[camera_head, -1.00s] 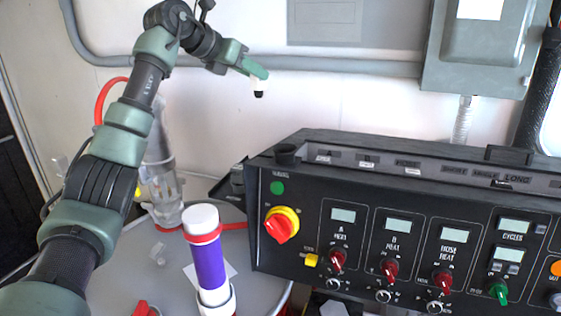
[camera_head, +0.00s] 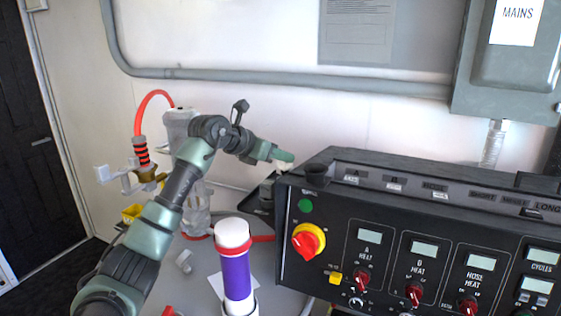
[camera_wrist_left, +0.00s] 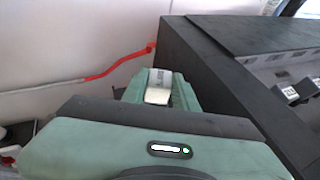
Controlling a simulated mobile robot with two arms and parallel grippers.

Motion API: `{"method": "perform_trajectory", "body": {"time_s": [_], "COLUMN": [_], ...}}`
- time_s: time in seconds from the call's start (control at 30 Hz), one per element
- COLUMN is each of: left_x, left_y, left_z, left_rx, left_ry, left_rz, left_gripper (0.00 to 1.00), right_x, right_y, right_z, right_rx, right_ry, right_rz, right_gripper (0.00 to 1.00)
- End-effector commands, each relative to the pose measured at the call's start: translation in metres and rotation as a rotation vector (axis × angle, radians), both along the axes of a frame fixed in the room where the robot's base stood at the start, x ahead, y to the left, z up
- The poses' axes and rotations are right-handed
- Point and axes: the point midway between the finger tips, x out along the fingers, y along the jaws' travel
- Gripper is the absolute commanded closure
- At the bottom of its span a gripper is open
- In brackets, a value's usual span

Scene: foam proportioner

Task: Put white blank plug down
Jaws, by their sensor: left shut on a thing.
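My left gripper (camera_head: 284,157) is beside the upper left corner of the black control panel (camera_head: 340,262). It is shut on the white blank plug (camera_head: 282,168), of which only a small pale part shows below the fingertips in the head view. In the left wrist view the plug (camera_wrist_left: 158,90) is a pale block between the green fingers, close to the dark side of the panel housing (camera_wrist_left: 200,80). I cannot tell whether the plug touches anything below it. My right gripper is not in view.
A purple and white cylinder (camera_head: 237,270) stands upright on the grey round table (camera_head: 202,262). Clear containers and a red hose (camera_head: 151,97) are behind my left arm. A grey conduit runs along the white wall.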

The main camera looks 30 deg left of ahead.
Motion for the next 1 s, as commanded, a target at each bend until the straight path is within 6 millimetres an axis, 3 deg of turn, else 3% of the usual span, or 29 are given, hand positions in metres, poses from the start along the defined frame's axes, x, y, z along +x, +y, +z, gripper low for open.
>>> {"method": "perform_trajectory", "body": {"time_s": [0.17, 0.6, 0.63, 0.7, 1.0], "left_x": [0.0, 0.0, 0.0, 0.0, 0.0], "left_y": [0.0, 0.0, 0.0, 0.0, 0.0], "left_z": [-0.021, -0.029, -0.028, -0.028, -0.026], "left_rx": [0.0, 0.0, 0.0, 0.0, 0.0], "left_ry": [0.001, 0.0, 0.0, 0.0, 0.0], "left_rz": [-0.001, 0.0, 0.0, 0.0, 0.0], "left_gripper": [1.0, 1.0, 0.63, 0.5, 0.5], "right_x": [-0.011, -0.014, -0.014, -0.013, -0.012], "right_y": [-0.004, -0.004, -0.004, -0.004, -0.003], "right_z": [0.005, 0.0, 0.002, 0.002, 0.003], "right_rx": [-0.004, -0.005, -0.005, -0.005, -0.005], "right_ry": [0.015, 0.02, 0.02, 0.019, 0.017], "right_rz": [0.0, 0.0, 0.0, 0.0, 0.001], "right_gripper": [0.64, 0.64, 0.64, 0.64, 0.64]}}
